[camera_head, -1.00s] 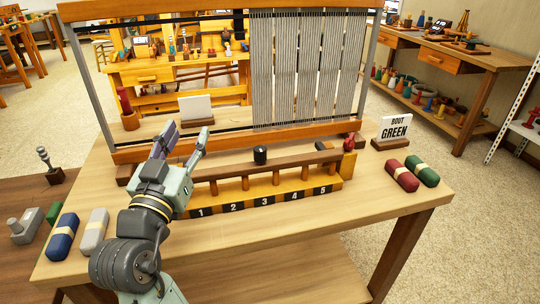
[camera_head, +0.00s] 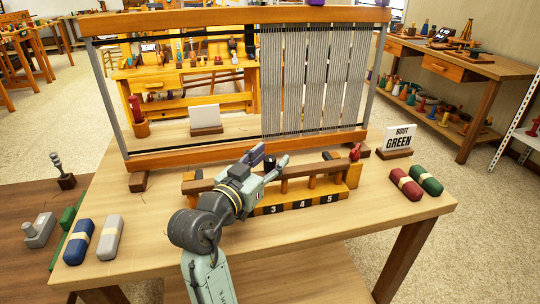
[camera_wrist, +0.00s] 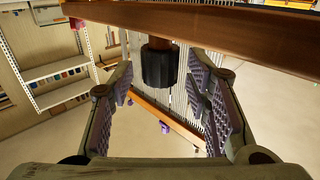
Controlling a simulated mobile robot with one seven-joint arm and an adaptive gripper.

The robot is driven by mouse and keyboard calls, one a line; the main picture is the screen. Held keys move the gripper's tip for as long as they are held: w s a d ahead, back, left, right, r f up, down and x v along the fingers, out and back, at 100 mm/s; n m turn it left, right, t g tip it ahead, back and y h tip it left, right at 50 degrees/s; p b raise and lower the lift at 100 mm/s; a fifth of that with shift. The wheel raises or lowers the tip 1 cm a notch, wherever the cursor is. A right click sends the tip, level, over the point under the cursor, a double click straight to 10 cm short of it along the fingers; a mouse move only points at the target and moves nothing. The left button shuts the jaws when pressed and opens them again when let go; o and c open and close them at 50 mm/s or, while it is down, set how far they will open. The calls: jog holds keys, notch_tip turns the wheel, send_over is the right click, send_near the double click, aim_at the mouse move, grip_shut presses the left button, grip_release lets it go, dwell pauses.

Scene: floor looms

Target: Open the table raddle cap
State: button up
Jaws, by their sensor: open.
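The raddle stands on the loom table. It has a yellow numbered base (camera_head: 330,197) and a brown wooden cap bar (camera_head: 298,169) along its top. In the wrist view the cap bar (camera_wrist: 215,28) crosses the top of the picture. A black ribbed knob (camera_wrist: 159,65) is fixed to the bar. My gripper (camera_head: 267,160) is over the raddle's left-middle part and hides much of it, including numbers 1 and 2. In the wrist view my gripper (camera_wrist: 163,92) is open, its fingers on either side of the knob with visible gaps. A red piece (camera_head: 355,152) sits at the raddle's right end.
The loom frame (camera_head: 235,158) with hanging grey warp threads rises just behind. A sign reading "BOUT GREEN" (camera_head: 398,140) stands right, behind red (camera_head: 405,184) and green (camera_head: 426,180) bundles. Blue (camera_head: 79,242) and grey (camera_head: 110,238) bundles lie left. The front tabletop is mostly clear.

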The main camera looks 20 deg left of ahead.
jog(key=shift+w, duration=0.3)
jog(key=shift+c, duration=0.5)
grip_shut()
